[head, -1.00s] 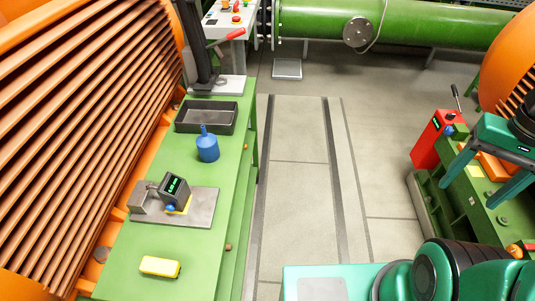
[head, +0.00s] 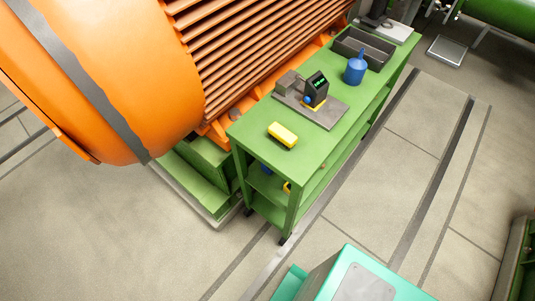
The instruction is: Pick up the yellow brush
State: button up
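A small yellow block-shaped item (head: 282,135), which looks like the yellow brush, lies on the near end of the green bench (head: 245,128) in the head view. Its top is yellow and its lower side is paler. Nothing touches it. My gripper is not in view.
On the bench behind the yellow item are a grey plate (head: 328,117) with a dark display device (head: 315,88), a blue container (head: 356,68) and a black tray (head: 364,47). A large orange finned machine (head: 215,65) stands on the left. Floor (head: 390,150) right of the bench is clear.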

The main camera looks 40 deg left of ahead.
aim_at(276, 130)
jog(key=k, duration=1.1)
jog(key=z, duration=0.6)
jog(key=i, duration=1.45)
jog(key=u, duration=2.5)
jog(key=i, duration=0.5)
jog(key=z, duration=0.1)
